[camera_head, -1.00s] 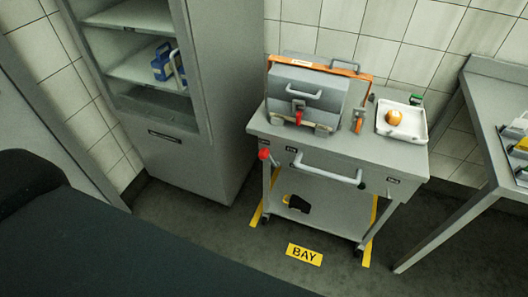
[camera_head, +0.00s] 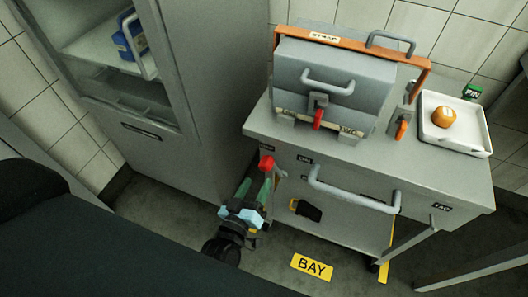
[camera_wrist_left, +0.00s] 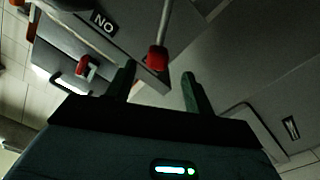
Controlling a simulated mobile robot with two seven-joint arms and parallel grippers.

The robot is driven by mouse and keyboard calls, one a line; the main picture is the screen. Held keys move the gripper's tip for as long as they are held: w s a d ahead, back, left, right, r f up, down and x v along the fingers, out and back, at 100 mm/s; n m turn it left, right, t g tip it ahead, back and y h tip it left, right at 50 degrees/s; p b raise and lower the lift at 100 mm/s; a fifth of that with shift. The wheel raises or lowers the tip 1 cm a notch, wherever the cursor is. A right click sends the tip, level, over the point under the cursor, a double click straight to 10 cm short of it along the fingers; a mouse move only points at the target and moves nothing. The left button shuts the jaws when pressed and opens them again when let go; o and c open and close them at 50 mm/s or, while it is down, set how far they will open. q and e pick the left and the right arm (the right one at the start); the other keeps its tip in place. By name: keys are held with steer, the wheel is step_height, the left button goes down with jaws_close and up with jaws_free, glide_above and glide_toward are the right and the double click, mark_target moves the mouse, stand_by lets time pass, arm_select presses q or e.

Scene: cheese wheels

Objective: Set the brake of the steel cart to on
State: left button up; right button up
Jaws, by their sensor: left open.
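The steel cart (camera_head: 225,130) is at centre right in the head view, with a handle bar (camera_head: 350,190) on its front. The brake lever's red knob (camera_head: 266,163) is at the cart's front left corner. My left gripper (camera_head: 256,181) is open just below and in front of the knob, its green fingers pointing up at it. In the left wrist view, the red knob (camera_wrist_left: 157,59) hangs on a thin rod, between and beyond the tips of my open fingers (camera_wrist_left: 157,82). A label (camera_wrist_left: 104,22) beside it appears to read ON, upside down. My right gripper is out of view.
On the cart stand a grey case (camera_head: 332,75) with a red latch and orange strap, and a white tray (camera_head: 455,142) holding an orange ball-like item. A tall grey cabinet (camera_head: 165,155) stands close on the left. A yellow BAY sign (camera_head: 312,267) marks the floor.

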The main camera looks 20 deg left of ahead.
mark_target(263, 170)
arm_select(q)
steer(key=shift+w+r, duration=0.1)
steer(key=shift+w, duration=0.2)
steer(key=shift+r, duration=0.15)
steer(key=shift+w+d, duration=0.1)
steer(key=shift+w, duration=3.65)
steer(key=shift+c, duration=0.3)
jaws_close()
